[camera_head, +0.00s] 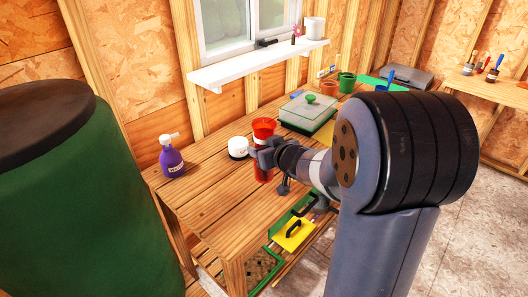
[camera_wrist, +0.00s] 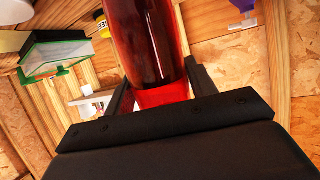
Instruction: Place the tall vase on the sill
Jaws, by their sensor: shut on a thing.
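The tall vase (camera_head: 263,128) is red, glossy and upright over the workbench. My gripper (camera_head: 265,157) is shut around its middle, coming from the right. I cannot tell whether its base touches the bench. In the wrist view the red vase (camera_wrist: 145,45) stands between the two dark fingers of my gripper (camera_wrist: 152,88). The sill (camera_head: 250,65) is a white shelf under the window, behind and above the vase. It has a small dark object (camera_head: 267,43), a pink flower (camera_head: 297,31) and a white pot (camera_head: 314,28) toward its right; its left part is bare.
On the workbench (camera_head: 205,205), a purple spray bottle (camera_head: 171,157) stands left and a white round tub (camera_head: 238,147) just left of the vase. A clear-lidded green tray (camera_head: 308,112) is behind right. A large green barrel (camera_head: 75,190) fills the left foreground.

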